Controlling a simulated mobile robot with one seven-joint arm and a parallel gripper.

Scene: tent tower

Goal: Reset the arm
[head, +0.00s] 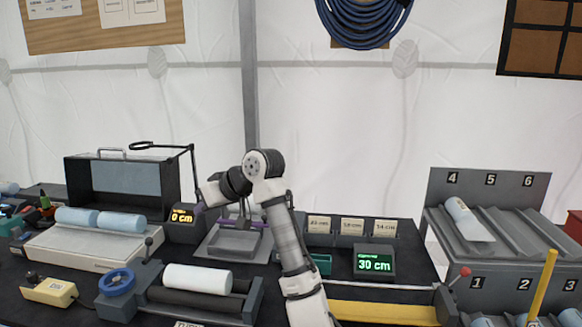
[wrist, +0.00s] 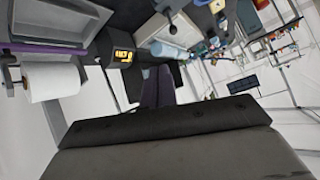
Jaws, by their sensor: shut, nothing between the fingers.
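My arm rises from the bottom middle of the head view and bends left at the elbow. My gripper (head: 198,209) is at the end of it, small and partly hard to make out, above the bench near the yellow-lit display. In the wrist view my gripper (wrist: 158,88) shows narrow purple fingers beyond its dark body. They are together with nothing held between them, and they appear clear of the bench items.
A white roll (head: 197,279) lies on dark rollers. Two pale blue rolls (head: 100,219) lie on a tray at left. A yellow post (head: 542,285) stands at right.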

